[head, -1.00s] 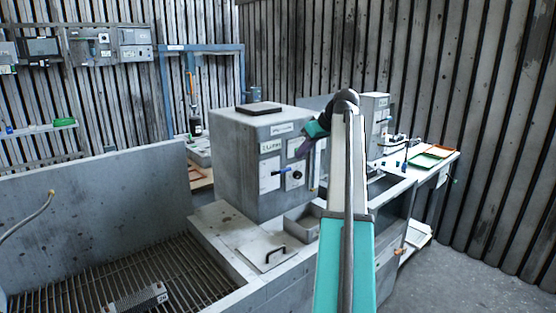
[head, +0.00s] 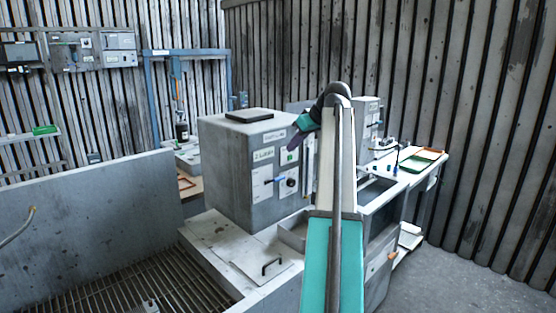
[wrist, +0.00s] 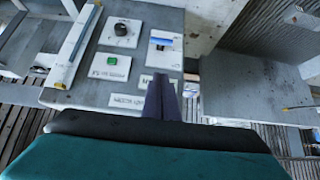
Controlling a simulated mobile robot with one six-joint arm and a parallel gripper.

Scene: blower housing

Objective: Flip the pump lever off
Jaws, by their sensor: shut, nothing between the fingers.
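A lever with a blue grip (head: 277,180) sits on a white plate on the front of a grey box (head: 225,165). It looks roughly sideways in the head view. In the wrist view, which sees the panel upside down, the blue grip (wrist: 161,41) shows beyond my fingertips. My gripper (head: 292,146) has purple fingers and is shut and empty. It is in front of the panel's upper part, above the lever in the picture and apart from it. In the wrist view my gripper (wrist: 162,83) hides part of a label. The lever's labels are too small to read surely.
Beside the lever are a black knob (head: 291,182) and a green button (head: 290,156). Below the box are a cover with a black handle (head: 271,267) and a grey tray (head: 294,232). A floor grating (head: 125,285) lies at left. Open floor shows at right.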

